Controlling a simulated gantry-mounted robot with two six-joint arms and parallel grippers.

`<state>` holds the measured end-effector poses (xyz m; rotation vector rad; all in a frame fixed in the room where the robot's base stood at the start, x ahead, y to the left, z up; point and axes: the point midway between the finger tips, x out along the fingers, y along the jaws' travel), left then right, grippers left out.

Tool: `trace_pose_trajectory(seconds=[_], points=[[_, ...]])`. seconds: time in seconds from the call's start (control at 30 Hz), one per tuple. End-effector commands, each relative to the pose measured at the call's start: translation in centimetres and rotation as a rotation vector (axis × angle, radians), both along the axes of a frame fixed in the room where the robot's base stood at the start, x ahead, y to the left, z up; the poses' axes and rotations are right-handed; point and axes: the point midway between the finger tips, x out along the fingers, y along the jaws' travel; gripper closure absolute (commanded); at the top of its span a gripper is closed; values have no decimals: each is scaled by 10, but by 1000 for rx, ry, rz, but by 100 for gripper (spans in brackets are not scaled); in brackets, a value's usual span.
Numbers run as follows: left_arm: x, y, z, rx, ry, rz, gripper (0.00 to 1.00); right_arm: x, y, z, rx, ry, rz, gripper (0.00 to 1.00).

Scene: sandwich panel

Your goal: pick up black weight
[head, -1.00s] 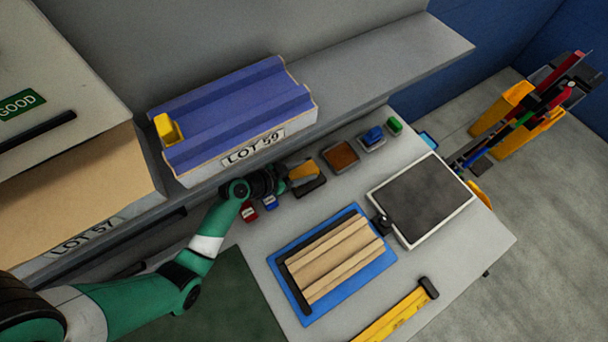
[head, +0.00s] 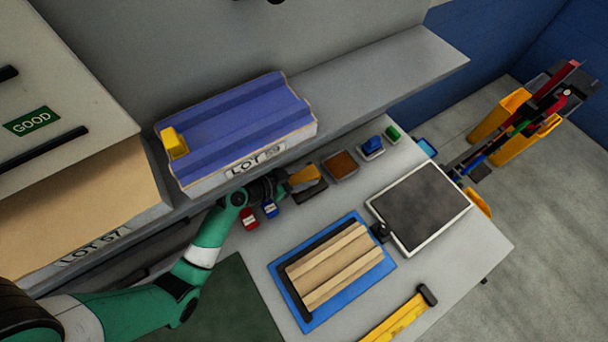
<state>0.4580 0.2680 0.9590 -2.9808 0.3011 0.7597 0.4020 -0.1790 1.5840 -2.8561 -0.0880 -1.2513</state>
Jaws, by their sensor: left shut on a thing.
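A small black block (head: 381,232), which looks like the black weight, sits on the bench between the blue board and the grey-topped square plate. My left gripper (head: 283,187) is at the back of the bench, well to the left of that block. It is shut at the yellow-orange piece (head: 303,178), which sits at a dark tray (head: 311,191). The fingertips are small and dark, so the exact hold is hard to see. My right gripper is not in view.
Red (head: 249,219) and blue (head: 270,209) small items lie beside my left gripper. The blue board (head: 311,322) carries a wooden-slatted panel (head: 338,268). The square plate (head: 420,205) lies right of it. A yellow level-like tool (head: 398,320) lies in front. A shelf with a LOT 59 box (head: 240,125) overhangs behind.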

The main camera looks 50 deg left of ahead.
Motion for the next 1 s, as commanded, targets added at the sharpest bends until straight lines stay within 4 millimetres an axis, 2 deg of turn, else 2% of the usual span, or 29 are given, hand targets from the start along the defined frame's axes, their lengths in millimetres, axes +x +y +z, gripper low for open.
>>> trace_pose_trajectory(seconds=[0.03,0.23,0.4,0.6,0.73,1.0], points=[[-3,-6,17,2,-11,-1,100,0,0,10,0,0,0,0],[-25,-33,59,2,-12,-2,100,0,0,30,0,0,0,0],[-52,-67,74,0,-9,-5,100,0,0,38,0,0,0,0],[-72,-92,87,0,-10,-3,100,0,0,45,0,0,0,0],[-78,-99,90,-1,-10,0,100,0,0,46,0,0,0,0],[-80,-101,91,-2,-11,1,100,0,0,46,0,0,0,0]])
